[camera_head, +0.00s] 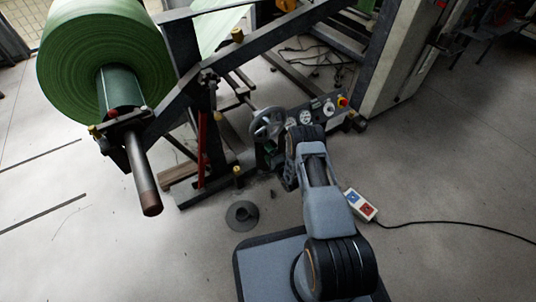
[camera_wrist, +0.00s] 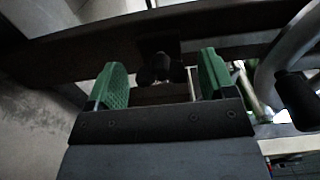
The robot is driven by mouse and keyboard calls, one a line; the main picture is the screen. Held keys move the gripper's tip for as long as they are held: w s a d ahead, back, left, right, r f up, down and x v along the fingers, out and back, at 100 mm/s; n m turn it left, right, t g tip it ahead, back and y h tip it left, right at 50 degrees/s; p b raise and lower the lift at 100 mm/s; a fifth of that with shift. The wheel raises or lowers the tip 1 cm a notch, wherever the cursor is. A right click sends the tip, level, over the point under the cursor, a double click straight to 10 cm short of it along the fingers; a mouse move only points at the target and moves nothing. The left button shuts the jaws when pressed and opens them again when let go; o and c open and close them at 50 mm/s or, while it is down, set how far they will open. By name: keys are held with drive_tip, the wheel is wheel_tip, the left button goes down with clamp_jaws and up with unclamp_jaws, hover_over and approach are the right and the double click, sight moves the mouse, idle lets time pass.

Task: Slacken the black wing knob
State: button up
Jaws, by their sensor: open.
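The black wing knob (camera_wrist: 160,68) shows in the wrist view, dark against a dark beam and between the two green finger pads in the picture. My gripper (camera_wrist: 161,82) is open, with one pad on each side of the knob and a visible gap to each. I cannot tell how deep the knob sits between the pads, and no contact shows. In the head view my gripper (camera_head: 268,152) is small and partly hidden by my arm, near the handwheel. I cannot make out the wing knob in the head view.
A handwheel (camera_head: 267,123) with a black crank handle (camera_wrist: 296,98) stands close to the right of my gripper in the wrist view. A control panel (camera_head: 318,112) with a red button is nearby. A green roll (camera_head: 75,65) hangs at left. The floor at right has a cabled box (camera_head: 360,204).

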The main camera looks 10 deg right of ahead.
drive_tip(key=shift+w+a, duration=0.15)
drive_tip(key=shift+w, duration=0.3)
drive_tip(key=shift+c, duration=0.4)
drive_tip(key=c, duration=0.9)
drive_tip(key=shift+o, duration=0.2)
